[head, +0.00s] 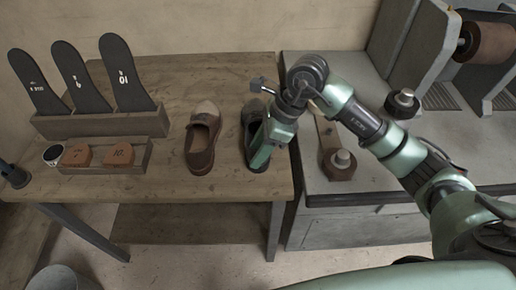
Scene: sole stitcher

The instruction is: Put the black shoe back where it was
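The black shoe (252,117) is upright near the right end of the wooden table, beside a brown shoe (202,137). Its dark toe end and left side show; my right gripper hides much of its right side. My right gripper (261,157) is down at the black shoe's rear part, reaching in from the right. Its fingers overlap the shoe in the picture, and I cannot tell whether they grip it or only stand beside it. My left gripper does not show clearly.
The wooden table (178,92) also bears a rack (100,124) of dark sole templates and a tray (138,158) with brown blocks. A grey bench (345,232) with a roller machine (487,42) stands at right. A dark object (14,176) is at the left edge.

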